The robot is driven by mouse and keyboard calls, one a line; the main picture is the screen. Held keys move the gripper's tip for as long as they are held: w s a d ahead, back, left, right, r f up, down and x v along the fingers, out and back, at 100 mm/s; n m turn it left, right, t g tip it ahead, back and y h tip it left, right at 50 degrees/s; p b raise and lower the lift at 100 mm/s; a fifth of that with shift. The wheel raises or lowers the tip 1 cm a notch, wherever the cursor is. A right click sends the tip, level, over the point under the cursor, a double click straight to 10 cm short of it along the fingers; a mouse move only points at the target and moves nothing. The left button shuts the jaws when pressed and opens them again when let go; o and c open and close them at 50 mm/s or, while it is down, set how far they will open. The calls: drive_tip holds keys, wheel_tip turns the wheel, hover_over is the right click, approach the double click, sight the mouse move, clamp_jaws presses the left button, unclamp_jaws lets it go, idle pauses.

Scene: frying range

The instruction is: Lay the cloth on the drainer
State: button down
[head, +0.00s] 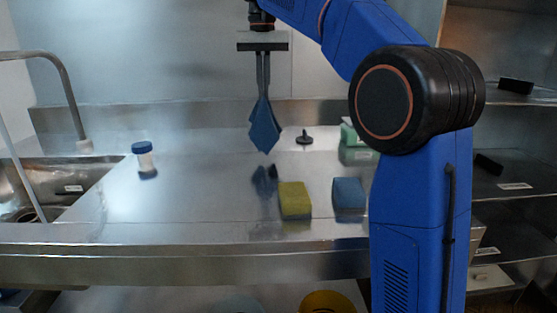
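My gripper (263,92) points down above the steel counter, its fingers close together. It is shut on the blue cloth (264,128), which hangs as a folded, pointed shape clear of the counter top. A dark reflection of the cloth shows on the steel below it. The steel top (205,185) runs on from the sink as a flat surface. I cannot make out a separate drainer on it.
A sink (25,190) with a tap (72,100) is at the left. A white jar with a blue lid (144,157), a yellow-green sponge (294,200), a blue sponge (348,193), a black plug (304,138) and a green box (352,135) stand on the counter.

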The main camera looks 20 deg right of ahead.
drive_tip(key=shift+w+a+m, duration=1.65)
drive_tip(key=shift+w+m, duration=1.3)
drive_tip(key=shift+m, duration=1.85)
drive_tip(key=s+d+f, duration=0.3)
drive_tip(key=s+f, duration=0.2)
drive_tip(key=s, duration=0.1)
drive_tip(key=s+d+f, duration=0.3)
drive_tip(key=s+f, duration=0.2)
drive_tip(key=s, duration=0.1)
drive_tip(key=s+d+f, duration=0.4)
drive_tip(key=s+f, duration=0.1)
drive_tip(key=shift+s, duration=0.4)
drive_tip(key=c, duration=1.6)
unclamp_jaws()
drive_tip(key=shift+o, duration=0.2)
